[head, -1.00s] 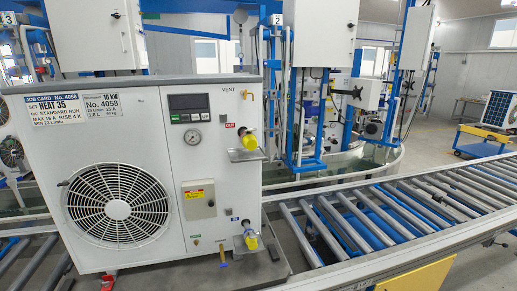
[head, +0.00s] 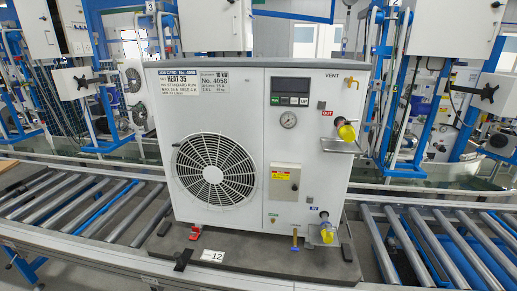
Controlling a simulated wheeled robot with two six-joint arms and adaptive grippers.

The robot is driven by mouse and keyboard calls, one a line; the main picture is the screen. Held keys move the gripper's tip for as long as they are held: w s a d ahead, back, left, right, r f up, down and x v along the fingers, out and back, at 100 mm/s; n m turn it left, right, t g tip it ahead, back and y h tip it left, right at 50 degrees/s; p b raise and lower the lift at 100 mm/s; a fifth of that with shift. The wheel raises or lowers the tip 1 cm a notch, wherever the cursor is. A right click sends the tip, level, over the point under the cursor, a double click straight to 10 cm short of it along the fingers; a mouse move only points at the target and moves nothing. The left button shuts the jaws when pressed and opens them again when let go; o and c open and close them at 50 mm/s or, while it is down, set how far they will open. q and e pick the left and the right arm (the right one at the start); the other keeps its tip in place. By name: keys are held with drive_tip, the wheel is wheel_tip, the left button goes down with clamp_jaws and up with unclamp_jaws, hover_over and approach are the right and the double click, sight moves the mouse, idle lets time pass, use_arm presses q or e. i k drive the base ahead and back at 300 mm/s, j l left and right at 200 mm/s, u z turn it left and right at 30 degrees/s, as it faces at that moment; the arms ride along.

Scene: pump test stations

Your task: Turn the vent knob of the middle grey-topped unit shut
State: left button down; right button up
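One white unit with a grey top (head: 262,64) stands upright in the middle of the head view, facing me. Its job card (head: 179,87) reads No. 4058, HEAT 35. The small brass vent knob (head: 350,83) is at the upper right of its front, beside the word VENT. The knob is too small to tell whether it is open or shut. Neither of my grippers is in view.
The unit sits on a dark pallet (head: 240,258) marked 12, on a roller conveyor (head: 75,205). Yellow-capped ports (head: 346,133) stick out on its right side, below the vent. Blue frames (head: 402,90) with white cabinets stand behind.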

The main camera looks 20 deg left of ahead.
sight(350, 81)
drive_tip(key=u, duration=0.95)
drive_tip(key=l+u, duration=0.8)
drive_tip(key=k+l+u, duration=0.1)
drive_tip(key=l+u, duration=0.3)
drive_tip(key=k+l+u, duration=0.15)
drive_tip(key=l+u, duration=0.25)
drive_tip(key=j, duration=0.1)
